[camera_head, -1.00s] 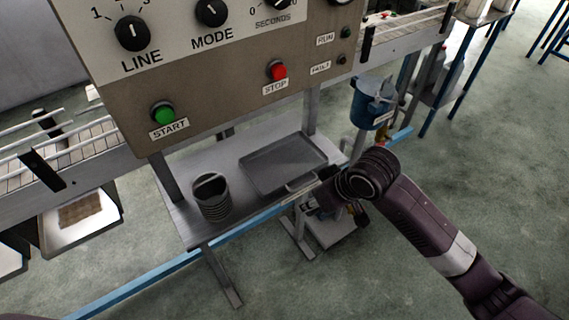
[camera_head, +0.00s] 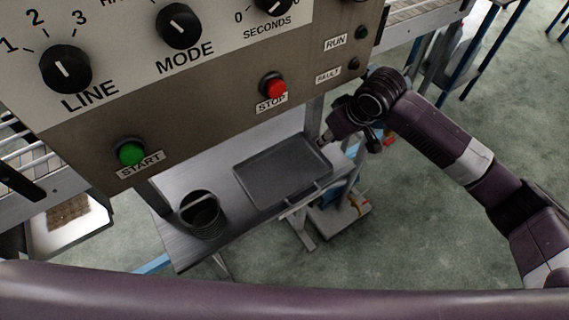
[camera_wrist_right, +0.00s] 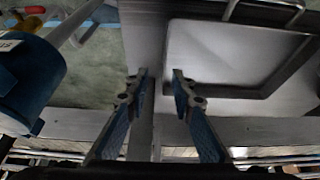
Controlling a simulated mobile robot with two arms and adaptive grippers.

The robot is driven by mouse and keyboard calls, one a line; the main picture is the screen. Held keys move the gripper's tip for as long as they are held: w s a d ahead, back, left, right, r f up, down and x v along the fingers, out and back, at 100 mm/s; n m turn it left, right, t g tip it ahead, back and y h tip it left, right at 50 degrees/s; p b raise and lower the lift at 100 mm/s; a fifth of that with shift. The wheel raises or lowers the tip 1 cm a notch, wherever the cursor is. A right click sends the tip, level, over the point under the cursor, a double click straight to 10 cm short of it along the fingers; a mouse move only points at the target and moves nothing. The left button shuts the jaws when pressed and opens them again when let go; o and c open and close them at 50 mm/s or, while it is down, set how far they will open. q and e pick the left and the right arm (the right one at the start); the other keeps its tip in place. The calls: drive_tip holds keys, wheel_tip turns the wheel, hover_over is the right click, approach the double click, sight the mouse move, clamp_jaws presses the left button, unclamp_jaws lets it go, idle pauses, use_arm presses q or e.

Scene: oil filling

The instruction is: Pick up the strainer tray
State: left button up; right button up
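A shallow grey rectangular tray (camera_head: 283,172) with a raised rim and a wire handle on its near side lies flat on the metal shelf. I take it as the strainer tray; no holes can be made out. The tray (camera_wrist_right: 235,92) also fills the upper right of the right wrist view. My right gripper (camera_head: 325,137) is near the tray's far right corner. In the right wrist view, its blue-padded fingers (camera_wrist_right: 159,76) are spread, empty and beside the tray's rim, apart from the handle. My left gripper is not in view.
A dark round basket (camera_head: 202,214) with a handle stands on the shelf (camera_head: 185,248), left of the tray. The control panel (camera_head: 215,95) overhangs the shelf. A blue container (camera_wrist_right: 28,75) is at the left of the right wrist view. A white tray (camera_head: 70,235) is at far left.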

sight(321, 159)
drive_tip(key=f, duration=0.1)
drive_tip(key=f+p, duration=0.1)
drive_tip(key=f, duration=0.1)
drive_tip(key=shift+s+a+p, duration=0.15)
drive_tip(key=shift+a+p, duration=0.15)
drive_tip(key=shift+a, duration=0.1)
drive_tip(key=shift+x, duration=1.1)
drive_tip(key=shift+w+f, duration=0.2)
drive_tip(key=shift+f, duration=0.05)
drive_tip(key=c, duration=0.5)
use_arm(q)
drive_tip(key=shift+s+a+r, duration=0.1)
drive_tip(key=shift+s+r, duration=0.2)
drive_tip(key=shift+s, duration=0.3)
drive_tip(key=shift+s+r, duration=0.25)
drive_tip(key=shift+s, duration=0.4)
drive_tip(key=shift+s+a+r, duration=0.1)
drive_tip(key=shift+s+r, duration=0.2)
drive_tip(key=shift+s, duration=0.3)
use_arm(e)
drive_tip(key=shift+r, duration=0.1)
clamp_jaws()
